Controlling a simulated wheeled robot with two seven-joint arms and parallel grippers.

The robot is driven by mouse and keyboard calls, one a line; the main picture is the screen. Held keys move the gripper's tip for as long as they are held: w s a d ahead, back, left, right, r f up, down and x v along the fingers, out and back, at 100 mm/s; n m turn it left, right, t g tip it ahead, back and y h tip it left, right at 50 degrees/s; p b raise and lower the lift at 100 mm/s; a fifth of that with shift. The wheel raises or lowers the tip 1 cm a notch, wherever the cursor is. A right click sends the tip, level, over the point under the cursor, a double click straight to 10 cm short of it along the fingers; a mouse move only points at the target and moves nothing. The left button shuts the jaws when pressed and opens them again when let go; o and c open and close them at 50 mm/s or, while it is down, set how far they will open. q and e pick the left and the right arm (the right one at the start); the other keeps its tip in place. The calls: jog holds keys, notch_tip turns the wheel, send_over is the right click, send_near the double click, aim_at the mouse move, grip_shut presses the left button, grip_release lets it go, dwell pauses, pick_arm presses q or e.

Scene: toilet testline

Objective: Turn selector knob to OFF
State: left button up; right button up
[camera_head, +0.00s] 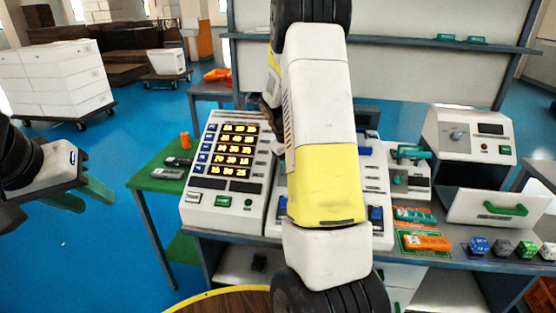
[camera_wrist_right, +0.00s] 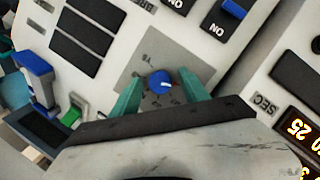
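The selector knob (camera_wrist_right: 161,83) is small, round and blue with a white mark, on a grey square plate of a white panel in the right wrist view. Letters around it are too small to read surely. My right gripper (camera_wrist_right: 158,80) has its green fingers apart, one on each side of the knob. A gap shows at the left finger; whether the right finger touches the knob I cannot tell. In the head view my right arm hides this knob and gripper. My left gripper (camera_head: 96,197) is open and empty at the left, over the floor.
A console with lit orange digits (camera_head: 235,150) stands left of my right arm. A white box with a grey dial (camera_head: 457,133) is at the right. Colored cubes (camera_head: 502,248) line the bench's front. A blue switch (camera_wrist_right: 234,9) and a blue lever (camera_wrist_right: 35,75) flank the knob.

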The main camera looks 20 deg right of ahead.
jog(key=v, duration=0.7)
jog(key=shift+a+r, duration=0.15)
jog(key=shift+r, duration=0.2)
jog(key=s+a+r+t+y, duration=0.1)
jog(key=s+a+r+y, duration=0.1)
jog(key=s+a+r, duration=0.2)
jog(key=s+a+r+m+t+y, duration=0.1)
jog(key=s+a+r+t+y, duration=0.1)
jog(key=s+a+r, duration=0.3)
jog(key=s+a+r+t+y, duration=0.2)
jog(key=s+a+r, duration=0.2)
jog(key=s+a, duration=0.5)
jog(key=s, duration=0.6)
jog(key=shift+r+m, duration=0.3)
jog(key=shift+s+a, duration=0.3)
jog(key=shift+s, duration=0.2)
jog(key=shift+c, duration=0.4)
